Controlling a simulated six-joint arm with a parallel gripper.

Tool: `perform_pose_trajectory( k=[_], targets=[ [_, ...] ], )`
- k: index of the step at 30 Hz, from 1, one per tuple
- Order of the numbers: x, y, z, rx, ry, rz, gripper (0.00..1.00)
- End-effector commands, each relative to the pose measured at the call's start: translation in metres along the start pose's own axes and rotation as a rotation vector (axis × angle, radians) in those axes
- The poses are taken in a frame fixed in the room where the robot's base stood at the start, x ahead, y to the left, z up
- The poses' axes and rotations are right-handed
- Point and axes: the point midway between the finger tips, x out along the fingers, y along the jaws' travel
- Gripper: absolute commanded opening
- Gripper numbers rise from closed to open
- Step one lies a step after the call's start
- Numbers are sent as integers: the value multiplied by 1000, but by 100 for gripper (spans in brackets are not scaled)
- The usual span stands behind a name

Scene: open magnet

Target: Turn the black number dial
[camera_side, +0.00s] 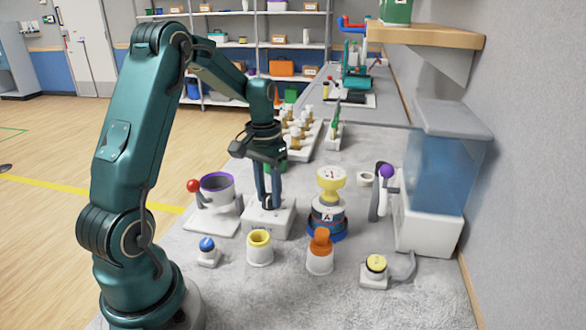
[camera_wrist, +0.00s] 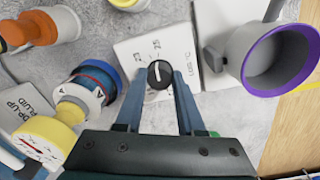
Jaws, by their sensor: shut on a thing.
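The black number dial (camera_wrist: 159,74) has a white pointer line and sits on a white box with printed numbers (camera_wrist: 130,52). In the side view the white box (camera_side: 270,221) stands on the grey bench, and the dial (camera_side: 268,204) is partly hidden by my fingers. My gripper (camera_wrist: 160,76) points down over the box, with one blue finger on each side of the dial. It is shut on the dial. My gripper also shows in the side view (camera_side: 268,199).
A grey cup with a purple rim (camera_side: 217,187) and a red-knobbed lever (camera_side: 194,186) stand left of the box. A yellow-topped stacked device (camera_side: 329,205) stands right. A yellow-rimmed cup (camera_side: 259,247), an orange-topped cup (camera_side: 320,252) and a blue button (camera_side: 207,246) stand in front.

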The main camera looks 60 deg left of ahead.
Motion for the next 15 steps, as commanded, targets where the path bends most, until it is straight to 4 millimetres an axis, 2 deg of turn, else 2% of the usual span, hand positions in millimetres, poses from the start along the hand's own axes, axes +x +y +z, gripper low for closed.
perform_pose_trajectory(
  k=[7, 15],
  targets=[
    [-1, 0, 0, 98, -4, 1, 0],
    [-1, 0, 0, 132, -5, 0, 0]
  ],
)
